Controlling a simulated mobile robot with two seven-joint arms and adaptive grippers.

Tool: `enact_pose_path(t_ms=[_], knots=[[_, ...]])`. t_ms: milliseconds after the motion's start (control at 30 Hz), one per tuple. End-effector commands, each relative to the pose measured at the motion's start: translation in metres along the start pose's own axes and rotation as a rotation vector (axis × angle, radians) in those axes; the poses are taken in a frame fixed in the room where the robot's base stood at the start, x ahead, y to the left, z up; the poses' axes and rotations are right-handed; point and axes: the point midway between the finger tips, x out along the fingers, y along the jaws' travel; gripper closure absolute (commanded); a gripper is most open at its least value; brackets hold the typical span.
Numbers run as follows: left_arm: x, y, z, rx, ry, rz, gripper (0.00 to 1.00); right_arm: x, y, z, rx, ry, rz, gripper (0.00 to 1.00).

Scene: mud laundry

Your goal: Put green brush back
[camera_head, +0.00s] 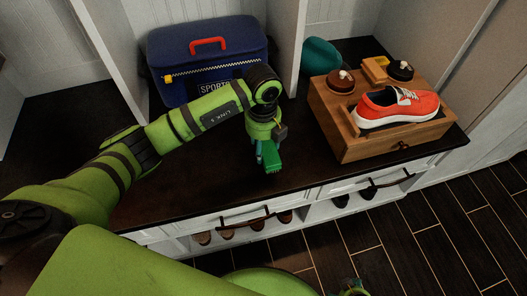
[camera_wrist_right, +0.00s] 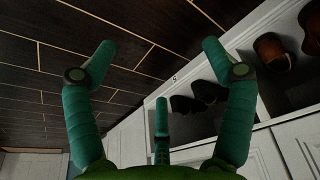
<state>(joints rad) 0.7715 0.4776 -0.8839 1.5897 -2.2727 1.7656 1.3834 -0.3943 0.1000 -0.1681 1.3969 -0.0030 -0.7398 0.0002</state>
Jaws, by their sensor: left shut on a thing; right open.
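The green brush (camera_head: 271,157) is in my left gripper (camera_head: 264,148), which is shut on it and holds it over the dark bench top near its front edge. The gripper partly hides the brush, and I cannot tell whether the brush touches the bench. A wooden shoe-care box (camera_head: 345,139) stands to the right, apart from the brush. My right gripper (camera_wrist_right: 158,48) is open and empty in the right wrist view, low in front of the cabinet, with the floor behind its fingers.
An orange shoe (camera_head: 398,106) lies on the box, with a brown round-knobbed item (camera_head: 341,82) and a black one (camera_head: 400,71) behind it. A blue sports bag (camera_head: 207,60) and a teal object (camera_head: 320,56) stand farther back. A white upright divider (camera_head: 287,45) rises behind my left gripper.

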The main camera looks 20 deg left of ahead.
Motion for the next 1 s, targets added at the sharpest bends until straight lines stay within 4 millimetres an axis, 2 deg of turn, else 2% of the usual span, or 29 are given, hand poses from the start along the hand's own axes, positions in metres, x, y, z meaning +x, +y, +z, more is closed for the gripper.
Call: enact_pose_path(t_ms=[200, 600, 633, 667, 700, 1000], knots=[[0.033, 0.0, -0.001, -0.001, 0.003, 0.002, 0.66, -0.004, -0.001, 0.0, 0.004, -0.019, -0.002, 0.16], [0.04, 0.0, 0.0, 0.001, 0.0, 0.001, 0.66, -0.004, -0.002, 0.007, 0.006, -0.038, -0.003, 0.16], [0.04, 0.0, 0.0, 0.001, 0.0, 0.001, 0.35, -0.005, -0.002, 0.007, 0.006, -0.041, -0.004, 0.16], [0.039, 0.0, 0.0, 0.001, 0.0, 0.001, 0.23, -0.006, -0.002, 0.007, 0.006, -0.042, -0.004, 0.16], [0.039, 0.0, 0.0, 0.001, 0.0, 0.001, 0.16, -0.006, -0.002, 0.006, 0.006, -0.04, -0.004, 0.16], [0.039, 0.0, 0.0, 0.0, 0.0, 0.001, 0.16, -0.007, -0.002, 0.005, 0.007, -0.036, -0.003, 0.16]])
